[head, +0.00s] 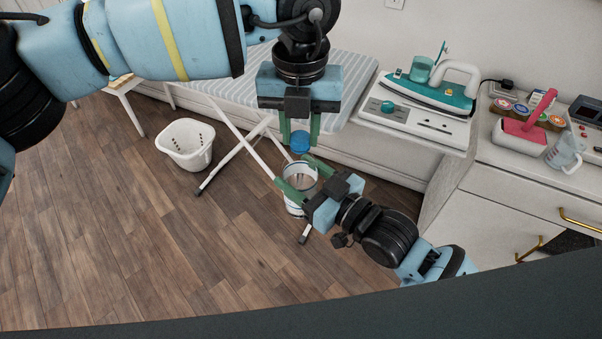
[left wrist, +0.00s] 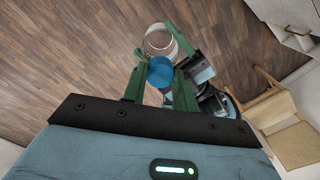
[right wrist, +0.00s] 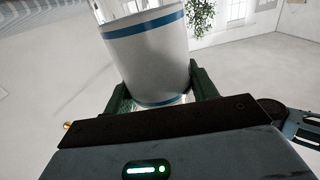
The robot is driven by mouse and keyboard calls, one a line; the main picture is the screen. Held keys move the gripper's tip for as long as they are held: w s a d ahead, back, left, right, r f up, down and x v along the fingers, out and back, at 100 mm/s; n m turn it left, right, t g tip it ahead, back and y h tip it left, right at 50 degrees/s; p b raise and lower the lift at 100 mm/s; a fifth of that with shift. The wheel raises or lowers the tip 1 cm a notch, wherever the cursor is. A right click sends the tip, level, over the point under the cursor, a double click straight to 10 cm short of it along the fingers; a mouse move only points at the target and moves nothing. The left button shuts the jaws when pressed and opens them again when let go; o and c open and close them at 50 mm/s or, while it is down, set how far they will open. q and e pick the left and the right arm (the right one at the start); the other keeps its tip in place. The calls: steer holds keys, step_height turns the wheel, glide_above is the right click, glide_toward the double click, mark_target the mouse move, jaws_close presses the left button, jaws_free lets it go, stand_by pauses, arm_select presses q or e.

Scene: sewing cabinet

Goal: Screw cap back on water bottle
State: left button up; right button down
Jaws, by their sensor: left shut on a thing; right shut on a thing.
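The blue cap (head: 300,142) is between the green fingertips of my left gripper (head: 300,138), which is shut on it and points down. The cap also shows in the left wrist view (left wrist: 160,71). The water bottle (head: 297,186) is clear with a white and blue label, and my right gripper (head: 304,180) is shut around it. The right wrist view shows the label (right wrist: 147,55) large between the fingers. The bottle's open round top shows in the left wrist view (left wrist: 160,40). In the head view the cap is just above the bottle; whether they touch I cannot tell.
A striped ironing board (head: 222,90) with white crossed legs stands behind the grippers. An iron (head: 430,92) sits on its white station at the right. A white basket (head: 187,143) is on the wooden floor. A white cabinet (head: 520,205) with drawers is at right.

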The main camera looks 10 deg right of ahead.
arm_select(q)
steer(key=m, duration=2.2)
steer(key=shift+m, duration=0.4)
steer(key=o, duration=1.1)
steer(key=shift+r, duration=2.25)
steer(key=shift+c, duration=0.4)
